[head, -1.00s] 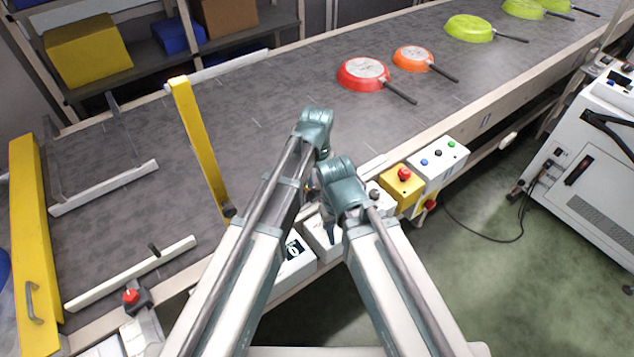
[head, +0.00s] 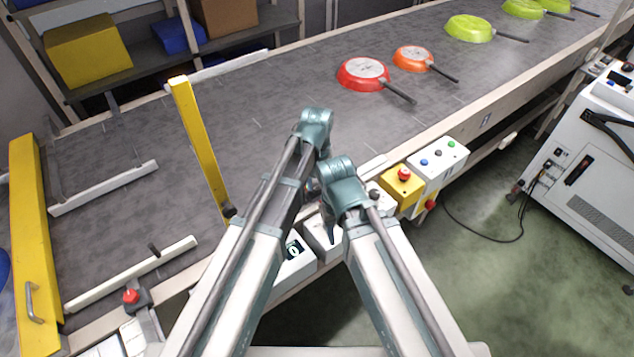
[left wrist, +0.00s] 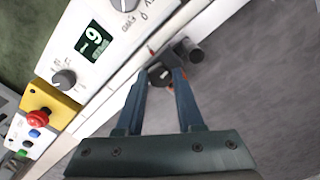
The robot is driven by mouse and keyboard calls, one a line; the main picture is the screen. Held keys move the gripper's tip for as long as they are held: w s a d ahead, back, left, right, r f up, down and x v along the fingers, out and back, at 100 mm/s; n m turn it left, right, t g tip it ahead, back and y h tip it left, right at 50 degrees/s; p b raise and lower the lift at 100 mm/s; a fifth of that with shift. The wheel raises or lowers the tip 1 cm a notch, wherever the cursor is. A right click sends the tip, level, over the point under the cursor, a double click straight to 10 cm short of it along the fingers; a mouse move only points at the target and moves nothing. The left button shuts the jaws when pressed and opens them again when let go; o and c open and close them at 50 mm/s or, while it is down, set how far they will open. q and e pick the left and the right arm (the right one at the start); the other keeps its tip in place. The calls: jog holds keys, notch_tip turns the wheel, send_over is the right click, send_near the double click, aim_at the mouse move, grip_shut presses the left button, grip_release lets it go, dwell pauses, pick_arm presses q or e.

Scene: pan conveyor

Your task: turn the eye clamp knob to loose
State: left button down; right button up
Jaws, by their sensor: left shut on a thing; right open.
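In the left wrist view, a small dark knob (left wrist: 160,76) with an orange mark sits between the fingertips of my left gripper (left wrist: 161,73), which is shut on it. The knob is on a dark bracket (left wrist: 183,48) at the conveyor's edge rail. The knob's pointer setting cannot be read. In the head view, my left gripper (head: 312,180) is mostly hidden behind its own wrist, and the knob is hidden there. My right gripper (head: 334,215) is low beside it over the control boxes, open, its fingers largely covered by its wrist.
The grey conveyor belt (head: 250,130) carries red (head: 362,75), orange (head: 411,59) and green pans at the back right. A yellow emergency-stop box (head: 402,188) and a white button box (head: 437,164) stand right of my grippers.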

aim_at(316, 188)
pick_arm(q)
jog(key=c, duration=0.5)
grip_release()
notch_tip(316, 188, up, 14)
jog(key=p, duration=1.4)
jog(key=shift+f, duration=0.1)
jog(key=s+a+m, duration=0.1)
jog(key=s+a, duration=0.1)
jog(key=s, duration=0.3)
jog(key=s+a+m+b, duration=0.1)
jog(key=s+a, duration=0.1)
jog(key=s, duration=0.4)
jog(key=s+a+f+m+y, duration=0.1)
jog(key=s+a, duration=0.1)
jog(key=s, duration=0.3)
jog(key=shift+s, duration=0.2)
